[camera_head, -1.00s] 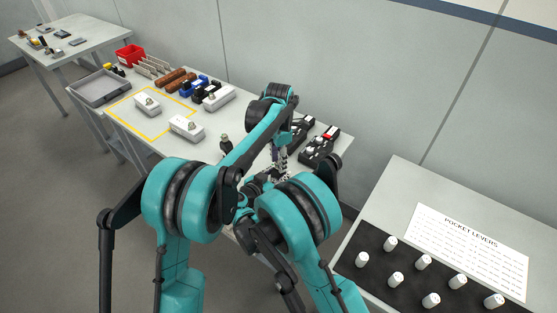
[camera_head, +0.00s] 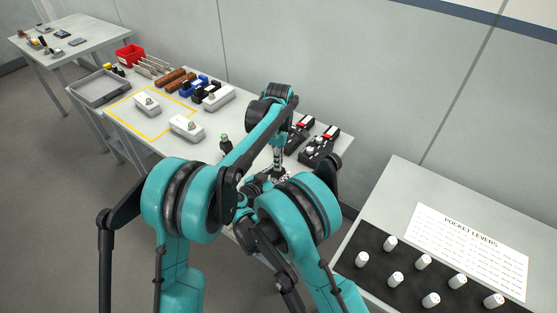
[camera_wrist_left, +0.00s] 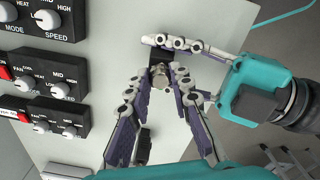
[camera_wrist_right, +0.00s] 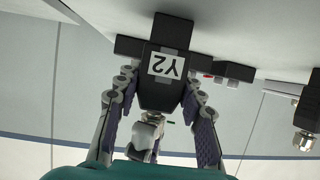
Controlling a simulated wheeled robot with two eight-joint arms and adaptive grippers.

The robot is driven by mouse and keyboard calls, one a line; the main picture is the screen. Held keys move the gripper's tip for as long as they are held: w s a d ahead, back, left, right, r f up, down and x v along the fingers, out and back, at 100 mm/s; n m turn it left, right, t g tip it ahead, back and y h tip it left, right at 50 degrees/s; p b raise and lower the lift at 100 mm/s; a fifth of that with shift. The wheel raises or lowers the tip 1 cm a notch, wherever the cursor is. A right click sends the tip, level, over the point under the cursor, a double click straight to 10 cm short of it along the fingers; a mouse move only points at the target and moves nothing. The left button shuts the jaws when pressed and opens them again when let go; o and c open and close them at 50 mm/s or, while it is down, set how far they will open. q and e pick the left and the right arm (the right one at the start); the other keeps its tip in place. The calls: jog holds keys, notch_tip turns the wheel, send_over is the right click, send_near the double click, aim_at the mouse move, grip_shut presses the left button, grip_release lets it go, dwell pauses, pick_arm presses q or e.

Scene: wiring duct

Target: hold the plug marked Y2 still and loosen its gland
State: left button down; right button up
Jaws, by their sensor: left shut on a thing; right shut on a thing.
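The black plug with a white Y2 label (camera_wrist_right: 167,64) fills the middle of the right wrist view, its label upside down. My right gripper (camera_wrist_right: 158,85) is shut on the plug's body, one finger on each side. In the left wrist view the plug's metal gland (camera_wrist_left: 159,69) shows between the tips of my left gripper (camera_wrist_left: 161,78), which is shut on it from above. My right gripper's fingers come in there from the right, around the black body. In the head view my arms hide most of the plug and both grippers.
Control boxes with knobs (camera_wrist_left: 55,68) stand close to the plug. Another plug with a metal gland (camera_wrist_right: 303,138) is nearby. White housings (camera_head: 187,127), a grey tray (camera_head: 98,101) and a red bin (camera_head: 130,54) are farther left on the table. A lever panel (camera_head: 375,273) stands at the right.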

pick_arm(q)
jog(key=shift+n, duration=0.3)
jog(key=n, duration=1)
jog(key=c, duration=1.4)
grip_release()
jog(key=shift+w, duration=0.1)
jog(key=shift+c, duration=0.2)
